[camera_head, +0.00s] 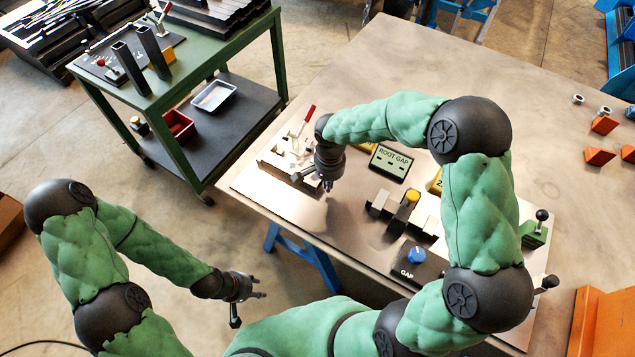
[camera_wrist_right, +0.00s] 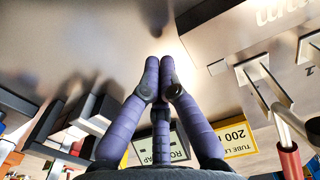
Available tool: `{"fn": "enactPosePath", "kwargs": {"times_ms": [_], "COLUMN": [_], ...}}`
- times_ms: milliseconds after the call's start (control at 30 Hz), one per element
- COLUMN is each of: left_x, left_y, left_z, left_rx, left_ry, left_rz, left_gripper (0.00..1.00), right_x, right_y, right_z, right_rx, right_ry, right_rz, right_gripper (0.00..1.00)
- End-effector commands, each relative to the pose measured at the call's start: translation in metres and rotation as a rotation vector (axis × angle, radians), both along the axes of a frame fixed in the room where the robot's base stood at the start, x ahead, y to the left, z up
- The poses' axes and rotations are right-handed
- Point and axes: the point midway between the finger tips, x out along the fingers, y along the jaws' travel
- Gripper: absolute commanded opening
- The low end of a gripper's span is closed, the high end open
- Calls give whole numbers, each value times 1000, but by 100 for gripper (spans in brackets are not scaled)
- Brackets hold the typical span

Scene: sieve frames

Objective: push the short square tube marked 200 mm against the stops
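Two dark square tubes (camera_head: 131,68) (camera_head: 154,52) stand upright on the green cart. Grey blocks (camera_head: 378,203) sit mid-plate around a yellow-topped knob (camera_head: 411,198); I cannot tell which are stops. My right gripper (camera_head: 328,186) is shut and empty above the plate, its purple fingertips together (camera_wrist_right: 160,62). My left gripper (camera_head: 261,288) is open and empty, away from the table.
A pale clamp fixture (camera_head: 285,160) with a red-handled lever (camera_head: 306,118) lies left of my right gripper. A ROOT GAP sign (camera_head: 391,162) and a blue GAP knob (camera_head: 417,256) are on the plate. Orange pieces (camera_head: 600,156) lie far right. The table's back is clear.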

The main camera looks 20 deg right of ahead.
Motion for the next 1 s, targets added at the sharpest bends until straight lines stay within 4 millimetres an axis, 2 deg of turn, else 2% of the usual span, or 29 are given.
{"fn": "enactPosePath", "kwargs": {"times_ms": [33,500,1000], "left_x": [0,0,0], "left_y": [0,0,0], "left_z": [5,30,30], "left_rx": [0,0,0], "left_ry": [0,0,0], "left_rz": [0,0,0], "left_gripper": [40,40,40], "right_x": [0,0,0], "right_y": [0,0,0], "right_z": [7,46,47], "right_rx": [1,0,0], "right_ry": [-1,0,0], "right_rz": [0,1,1], "right_gripper": [0,0,0]}}
